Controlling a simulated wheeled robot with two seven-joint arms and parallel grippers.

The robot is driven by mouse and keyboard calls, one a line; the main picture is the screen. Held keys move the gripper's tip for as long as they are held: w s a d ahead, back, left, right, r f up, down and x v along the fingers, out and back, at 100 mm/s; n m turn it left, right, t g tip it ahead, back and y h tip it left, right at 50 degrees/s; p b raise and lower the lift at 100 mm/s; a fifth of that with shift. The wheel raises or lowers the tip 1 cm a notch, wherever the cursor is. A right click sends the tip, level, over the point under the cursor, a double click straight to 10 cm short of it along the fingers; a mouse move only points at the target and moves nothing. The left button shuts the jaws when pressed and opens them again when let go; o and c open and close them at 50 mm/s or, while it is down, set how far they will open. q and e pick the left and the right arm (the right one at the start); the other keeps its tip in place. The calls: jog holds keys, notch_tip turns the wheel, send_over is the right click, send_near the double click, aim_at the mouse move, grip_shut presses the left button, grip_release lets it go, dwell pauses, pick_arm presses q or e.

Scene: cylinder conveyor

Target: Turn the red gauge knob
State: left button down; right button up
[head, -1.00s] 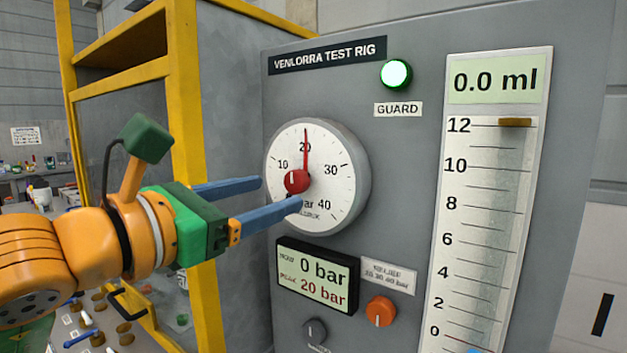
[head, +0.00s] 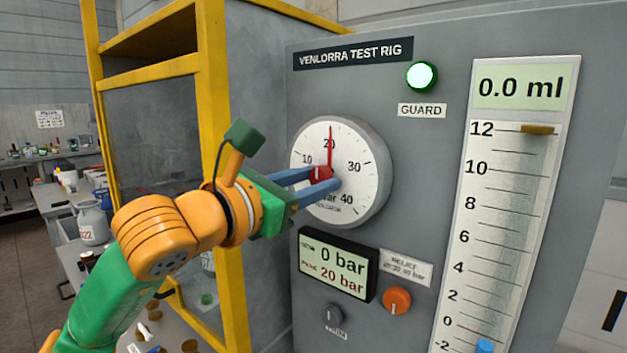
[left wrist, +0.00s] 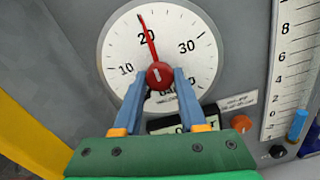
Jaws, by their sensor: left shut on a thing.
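The red gauge knob (head: 319,174) sits at the centre of the round white gauge (head: 350,194) on the grey test rig. The red needle (head: 330,146) points up at about 20. My left gripper (head: 325,178) reaches in from the left and its blue fingers are shut on the knob, one on each side. In the left wrist view the knob (left wrist: 159,76) shows between the two fingertips, with a light mark on its face. The fingers hide part of the lower dial. My right gripper is not in view.
Below the gauge, a display (head: 337,266) reads 0 bar and peak 20 bar. A green guard lamp (head: 421,76) is lit. A yellow-framed enclosure (head: 213,160) stands left of the rig.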

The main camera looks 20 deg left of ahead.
pick_arm(q)
jog(key=shift+f+n+b, duration=0.15)
jog(key=shift+n+b, duration=0.75)
jog(key=n+b, duration=0.4)
jog(key=n, duration=0.3)
jog(key=shift+d, duration=0.1)
jog(key=shift+r+n+b, duration=0.2)
jog(key=shift+n+b, duration=0.45)
jog(key=shift+n, duration=1.05)
jog(key=shift+c, duration=2.3)
grip_release()
